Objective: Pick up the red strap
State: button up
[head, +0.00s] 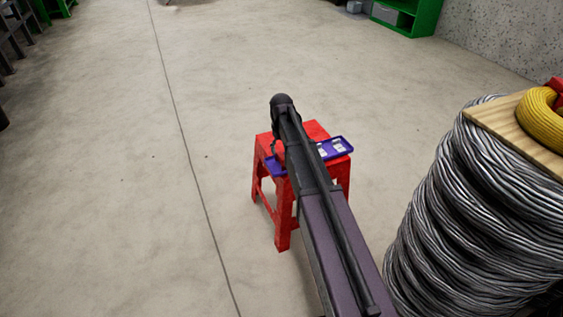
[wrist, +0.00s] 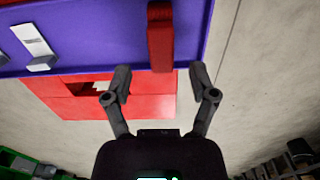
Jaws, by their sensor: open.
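The red strap (wrist: 160,38) lies in the purple tray (wrist: 105,40) in the wrist view, its near end reaching over the tray's edge. My gripper (wrist: 160,72) is open, with its two fingers apart at the tray's near edge. The strap's near end is between the fingertips or just beyond them; I cannot tell the exact depth. Nothing is held. In the head view the tray (head: 341,147) sits on a red stool (head: 272,185), and my arm covers much of both.
White-and-grey items (wrist: 38,42) lie in the tray to the left of the strap. A large spool of grey cable (head: 450,215) stands at the right, with a wooden board and a yellow coil (head: 543,122) on top. The floor left of the stool is clear.

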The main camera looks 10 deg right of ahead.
aim_at(281, 155)
jog(key=shift+f, duration=0.1)
dwell(0.3)
jog(key=shift+s+f+b, duration=0.2)
jog(key=shift+f+b, duration=2.35)
jog(key=c, duration=0.9)
